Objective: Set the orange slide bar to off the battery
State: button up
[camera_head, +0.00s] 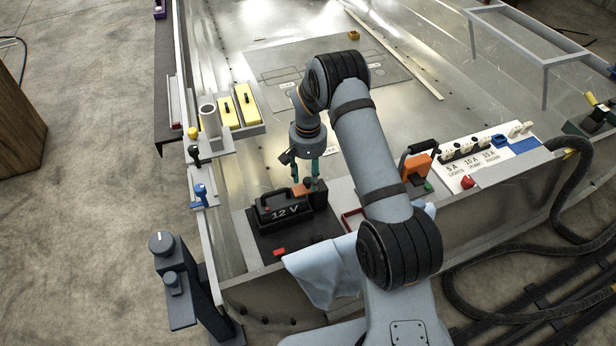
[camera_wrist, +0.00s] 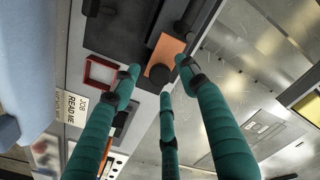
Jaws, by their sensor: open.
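The black battery marked 12 V (camera_head: 280,211) sits on a dark plate at the front left of the hull. The orange slide bar (camera_head: 300,189) is at the battery's back right. In the wrist view the slide bar (camera_wrist: 169,46) is an orange plate with a dark round knob (camera_wrist: 158,74) near one end. My gripper (camera_head: 304,178) points down over the bar. In the wrist view its teal fingers (camera_wrist: 160,78) are spread around the knob end, open and holding nothing. Whether a fingertip touches the bar or knob I cannot tell.
A red frame (camera_head: 349,221) and a blue cloth (camera_head: 325,272) lie right of and in front of the battery. An orange part with a black handle (camera_head: 417,166) and a white socket panel (camera_head: 480,158) stand farther right. Yellow blocks (camera_head: 245,103) are behind left.

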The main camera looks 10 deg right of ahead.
jog(key=shift+f, duration=0.4)
jog(key=shift+c, duration=0.3)
grip_shut()
dwell(0.5)
